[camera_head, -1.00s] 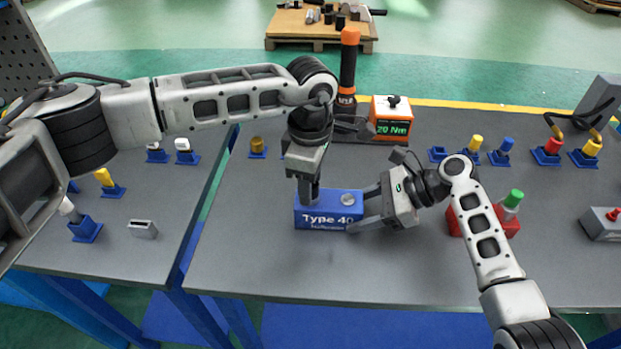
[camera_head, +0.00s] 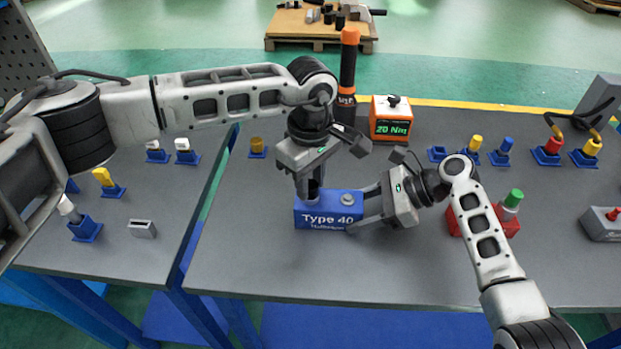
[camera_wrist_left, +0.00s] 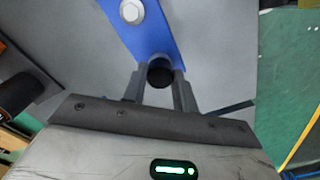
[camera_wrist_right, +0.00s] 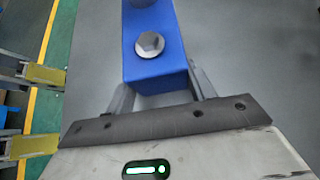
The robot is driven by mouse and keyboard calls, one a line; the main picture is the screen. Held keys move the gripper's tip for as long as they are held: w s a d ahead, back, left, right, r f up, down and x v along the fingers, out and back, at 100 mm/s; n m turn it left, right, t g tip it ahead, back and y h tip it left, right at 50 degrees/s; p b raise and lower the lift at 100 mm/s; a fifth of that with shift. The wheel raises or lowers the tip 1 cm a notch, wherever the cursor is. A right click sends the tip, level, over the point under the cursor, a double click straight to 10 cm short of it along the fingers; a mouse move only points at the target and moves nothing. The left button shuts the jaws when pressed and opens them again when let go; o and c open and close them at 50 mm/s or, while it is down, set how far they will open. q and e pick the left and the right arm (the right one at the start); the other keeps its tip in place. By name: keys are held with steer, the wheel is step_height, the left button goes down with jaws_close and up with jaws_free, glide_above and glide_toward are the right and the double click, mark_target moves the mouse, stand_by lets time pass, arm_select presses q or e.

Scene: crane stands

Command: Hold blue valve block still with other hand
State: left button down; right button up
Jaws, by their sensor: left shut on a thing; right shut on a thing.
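The blue valve block (camera_head: 329,221), marked "Type 40", sits on the grey table and has a grey hex bolt (camera_head: 347,199) on its top right. My right gripper (camera_head: 368,207) is shut on the block's right end, with one finger on each side; the right wrist view shows the block (camera_wrist_right: 156,70) between the fingers. My left gripper (camera_head: 311,190) points down over the block's left part and is shut on a dark round piece (camera_wrist_left: 160,73) at the block's top. The lower part of this piece is hidden.
An orange-handled tool (camera_head: 348,70) stands behind the arms beside an orange box (camera_head: 391,120) reading "20 Nm". A red block with a green cap (camera_head: 513,198) is at the right, partly behind my right arm. Free table lies in front of the block.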

steer(key=shift+r, duration=0.1)
arm_select(q)
steer(key=shift+m, duration=1)
steer(key=c, duration=1)
jaws_free()
steer(key=shift+c, duration=0.2)
steer(key=shift+r, duration=2.5)
step_height(320, 180, up, 12)
